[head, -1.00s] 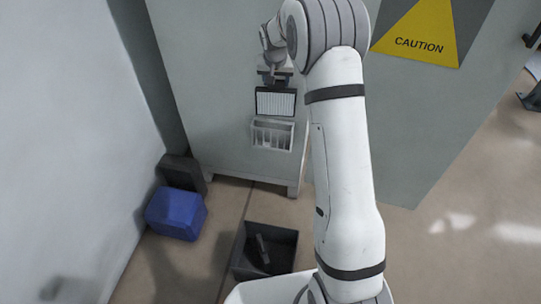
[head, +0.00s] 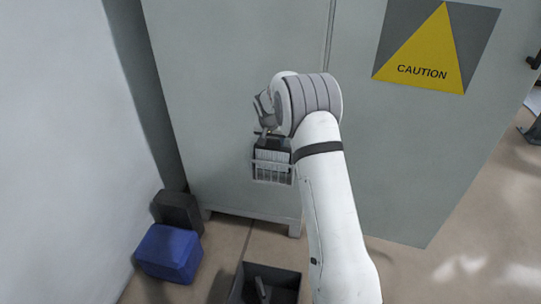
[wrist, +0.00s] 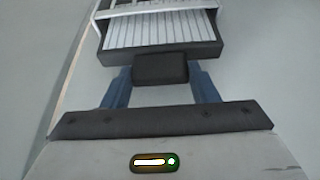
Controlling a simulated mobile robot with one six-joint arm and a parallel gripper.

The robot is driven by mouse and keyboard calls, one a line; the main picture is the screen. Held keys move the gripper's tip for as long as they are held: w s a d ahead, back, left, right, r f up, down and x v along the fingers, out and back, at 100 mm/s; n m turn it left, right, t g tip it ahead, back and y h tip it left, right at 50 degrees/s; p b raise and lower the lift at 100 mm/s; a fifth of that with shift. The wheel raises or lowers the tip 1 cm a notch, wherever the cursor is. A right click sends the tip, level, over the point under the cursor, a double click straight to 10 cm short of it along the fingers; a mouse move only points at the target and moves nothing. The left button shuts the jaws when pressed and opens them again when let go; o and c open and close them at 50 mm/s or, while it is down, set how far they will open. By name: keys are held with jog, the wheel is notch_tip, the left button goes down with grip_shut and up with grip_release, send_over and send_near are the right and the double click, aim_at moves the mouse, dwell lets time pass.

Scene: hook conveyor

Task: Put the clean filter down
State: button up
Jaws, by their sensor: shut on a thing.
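The clean filter (head: 270,146) is a dark-framed panel with white pleats. In the head view it stands upright with its lower part inside or just behind a small white wire rack (head: 272,172) on the grey cabinet's front. In the wrist view the filter (wrist: 160,33) shows its pleats, with the white rack (wrist: 165,7) across its far end. My gripper (wrist: 160,72) is shut on the dark tab at the filter's near edge. The fingertips are partly hidden behind the tab. Whether the filter touches the rack's bottom cannot be seen.
A blue box (head: 169,253) and a dark box (head: 177,211) stand on the floor at left. An open dark bin (head: 268,283) with a dark item inside is on the floor below. A yellow caution sign (head: 424,50) is on the cabinet at right.

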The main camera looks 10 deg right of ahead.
aim_at(272, 150)
jog(key=shift+f+b, duration=0.5)
jog(key=shift+f, duration=2.3)
jog(key=shift+f, duration=0.2)
jog(key=o, duration=1.4)
jog(key=shift+r, duration=0.1)
